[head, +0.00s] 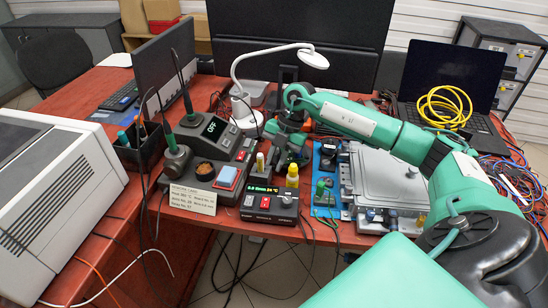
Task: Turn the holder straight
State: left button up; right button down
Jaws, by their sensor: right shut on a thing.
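My right arm reaches in from the right, and its gripper (287,164) points down at the middle of the desk, behind the small controller (270,201) with the lit display. It is shut on a small dark thing that looks like the holder. The fingers and wrist hide most of it, so I cannot tell how far it is turned. A yellow-capped bottle (292,177) stands just in front of the gripper. My left gripper is not in view.
A soldering station (213,129) showing OFF stands left of the gripper, with a blue sponge (228,177) in front. A white lamp (247,117) stands close behind. Right are a blue mat (324,205) and a grey metal case (385,178). Loose cables hang over the front edge.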

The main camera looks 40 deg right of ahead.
jog(key=c, duration=1.3)
grip_release()
jog(key=v, duration=1.4)
jog(key=shift+p, duration=0.35)
